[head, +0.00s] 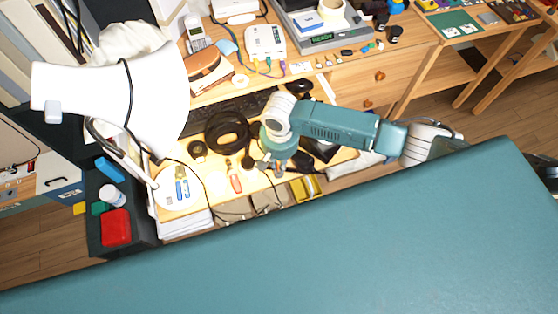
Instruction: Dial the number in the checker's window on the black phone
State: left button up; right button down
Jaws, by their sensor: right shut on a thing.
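My right gripper (277,166) reaches in from the right over the cluttered wooden desk and points down. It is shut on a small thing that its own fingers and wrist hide. A dark object (318,151), partly covered by my right arm, lies just right of the gripper; I cannot tell whether it is the black phone. A light-coloured cordless phone (196,34) stands at the back left. A grey device with a small lit green display (321,38) stands at the back; I cannot tell whether it is the checker. My left gripper is out of view.
A white lamp (152,92) blocks the desk's left side. A black cable coil (227,131), a black keyboard (240,105) and a red-handled tool (235,181) lie left of my right gripper. A white router (265,42) stands at the back. Little desk surface is free.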

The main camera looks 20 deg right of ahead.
jog(key=shift+f+b, duration=0.65)
jog(key=shift+f, duration=0.65)
dwell(0.4)
jog(key=c, duration=1.6)
grip_release()
jog(key=shift+c, duration=0.2)
notch_tip(320, 180, up, 12)
jog(key=shift+s+r, duration=0.1)
